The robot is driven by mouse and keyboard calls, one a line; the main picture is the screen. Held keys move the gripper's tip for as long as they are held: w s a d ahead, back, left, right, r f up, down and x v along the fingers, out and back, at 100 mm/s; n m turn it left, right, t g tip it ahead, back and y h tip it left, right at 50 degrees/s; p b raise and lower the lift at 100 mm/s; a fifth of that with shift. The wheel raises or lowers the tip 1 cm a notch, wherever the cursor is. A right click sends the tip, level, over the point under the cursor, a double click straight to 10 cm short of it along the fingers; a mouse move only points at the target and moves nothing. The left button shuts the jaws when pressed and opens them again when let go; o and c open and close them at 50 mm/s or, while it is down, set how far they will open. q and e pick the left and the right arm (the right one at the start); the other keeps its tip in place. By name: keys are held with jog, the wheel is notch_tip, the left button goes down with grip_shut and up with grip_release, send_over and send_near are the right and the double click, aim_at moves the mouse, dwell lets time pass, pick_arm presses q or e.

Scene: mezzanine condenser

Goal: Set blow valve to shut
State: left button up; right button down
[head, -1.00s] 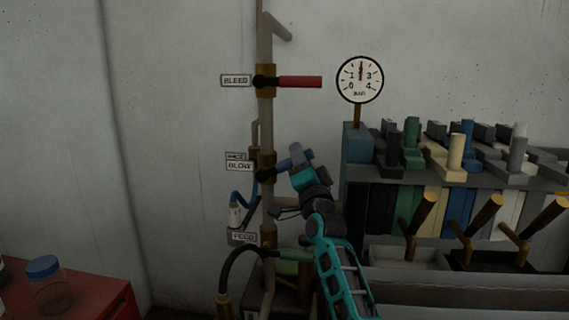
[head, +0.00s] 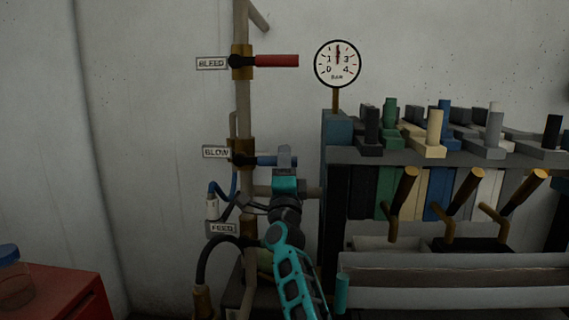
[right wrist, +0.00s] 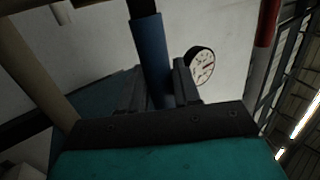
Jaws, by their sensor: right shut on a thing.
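The blow valve is a brass body on the vertical pipe, beside the BLOW label (head: 216,152). Its blue lever (head: 268,161) points right and lies about level, across the pipe. My right gripper (head: 286,157) is shut on the lever's outer end, hiding part of it. In the right wrist view, the blue lever (right wrist: 150,48) runs between the two dark fingers (right wrist: 157,88). My left gripper is not in view.
The red BLEED lever (head: 276,61) is above, also level. The FEED label (head: 222,228) is below. A gauge (head: 338,64) and a rack of colored blocks (head: 440,155) stand close on the right. A red cabinet (head: 55,290) is at the lower left.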

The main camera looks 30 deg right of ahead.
jog(key=shift+f, duration=0.1)
jog(key=c, duration=0.9)
grip_release()
